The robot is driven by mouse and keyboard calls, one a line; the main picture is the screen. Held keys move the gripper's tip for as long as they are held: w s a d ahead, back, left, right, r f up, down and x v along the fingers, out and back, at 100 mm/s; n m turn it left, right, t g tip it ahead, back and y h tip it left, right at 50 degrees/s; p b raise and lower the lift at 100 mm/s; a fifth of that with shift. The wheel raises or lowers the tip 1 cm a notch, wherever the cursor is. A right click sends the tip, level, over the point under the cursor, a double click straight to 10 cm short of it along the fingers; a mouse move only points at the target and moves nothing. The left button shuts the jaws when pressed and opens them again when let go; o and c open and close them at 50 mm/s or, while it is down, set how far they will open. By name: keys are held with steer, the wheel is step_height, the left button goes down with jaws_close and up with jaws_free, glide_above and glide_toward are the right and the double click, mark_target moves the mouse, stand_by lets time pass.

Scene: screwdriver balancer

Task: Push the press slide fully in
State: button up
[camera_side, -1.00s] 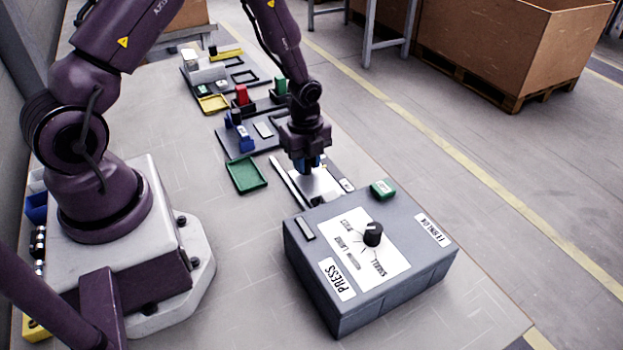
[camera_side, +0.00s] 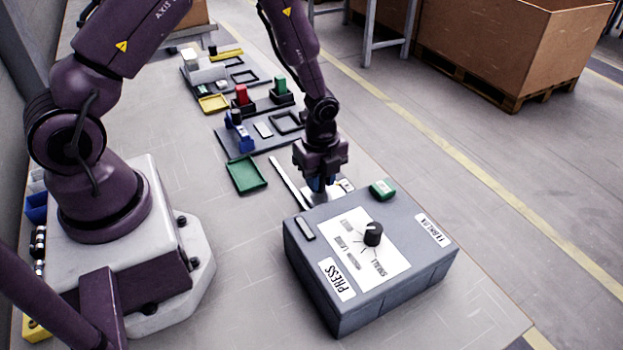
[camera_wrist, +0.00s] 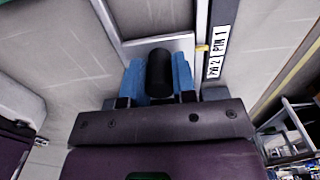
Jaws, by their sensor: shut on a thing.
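The grey press box (camera_side: 372,268) with a black knob (camera_side: 373,234) stands at the front of the table. The light metal press slide (camera_side: 308,194) lies at the back of the box, mostly hidden under my gripper (camera_side: 320,184) in the side view. In the wrist view the slide's plate (camera_wrist: 130,48) shows behind my blue fingers. My gripper (camera_wrist: 159,78) is shut on the slide's black upright handle (camera_wrist: 159,70), with a finger on each side. The slide's front end and how deep it sits in the box are hidden.
A green block (camera_side: 382,189) sits by the box's back right corner. A green tray (camera_side: 247,174) lies left of the rails. Dark fixtures with coloured parts (camera_side: 262,130) stand farther back.

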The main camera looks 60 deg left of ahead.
mark_target(329, 202)
steer(key=shift+d, duration=2.4)
steer(key=o, duration=1)
step_height(329, 202, up, 7)
